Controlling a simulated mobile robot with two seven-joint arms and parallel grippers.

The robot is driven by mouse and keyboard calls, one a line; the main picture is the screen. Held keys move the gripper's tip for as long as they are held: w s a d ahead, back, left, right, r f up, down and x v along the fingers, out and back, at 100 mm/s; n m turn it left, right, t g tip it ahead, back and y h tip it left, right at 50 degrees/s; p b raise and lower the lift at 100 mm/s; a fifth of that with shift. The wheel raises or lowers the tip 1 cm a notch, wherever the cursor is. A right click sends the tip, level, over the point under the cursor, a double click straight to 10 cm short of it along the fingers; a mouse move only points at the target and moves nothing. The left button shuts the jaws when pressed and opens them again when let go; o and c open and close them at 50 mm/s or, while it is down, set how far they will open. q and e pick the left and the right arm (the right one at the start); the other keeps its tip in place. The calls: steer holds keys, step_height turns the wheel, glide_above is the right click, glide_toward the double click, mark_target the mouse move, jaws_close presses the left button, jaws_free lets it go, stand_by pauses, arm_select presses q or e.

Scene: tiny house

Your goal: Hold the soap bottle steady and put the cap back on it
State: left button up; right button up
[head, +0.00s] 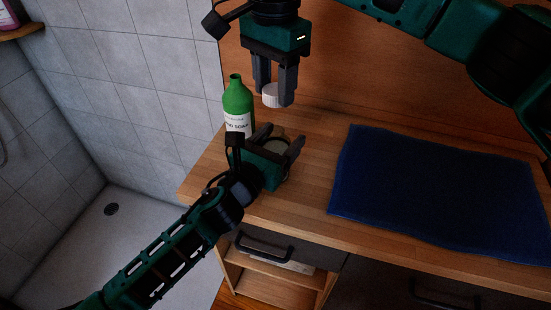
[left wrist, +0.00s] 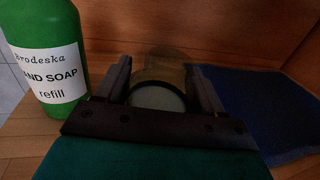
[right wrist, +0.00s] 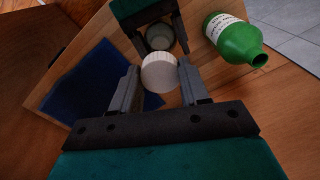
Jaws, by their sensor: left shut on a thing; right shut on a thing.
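The soap bottle (head: 279,146) is a short, round, see-through vessel with a grey-green round face. It also shows in the left wrist view (left wrist: 158,97), with a brownish translucent part behind a dark rim. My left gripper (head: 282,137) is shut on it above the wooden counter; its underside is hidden. The white ridged cap (head: 271,96) is between the fingers of my right gripper (head: 276,101), which is shut on it. The cap is above the bottle and apart from it in the head view. In the right wrist view, the cap (right wrist: 159,72) appears just below the bottle (right wrist: 160,38).
A green hand soap refill bottle (head: 238,105) stands on the counter (head: 310,160), close left of both grippers. A dark blue towel (head: 440,195) covers the counter to the right. A wooden panel (head: 350,90) stands behind. The tiled shower is at the left.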

glide_above(275, 131)
steer(key=shift+f, duration=2.5)
steer(key=shift+f, duration=0.1)
steer(key=shift+f, duration=0.8)
steer(key=shift+f, duration=0.55)
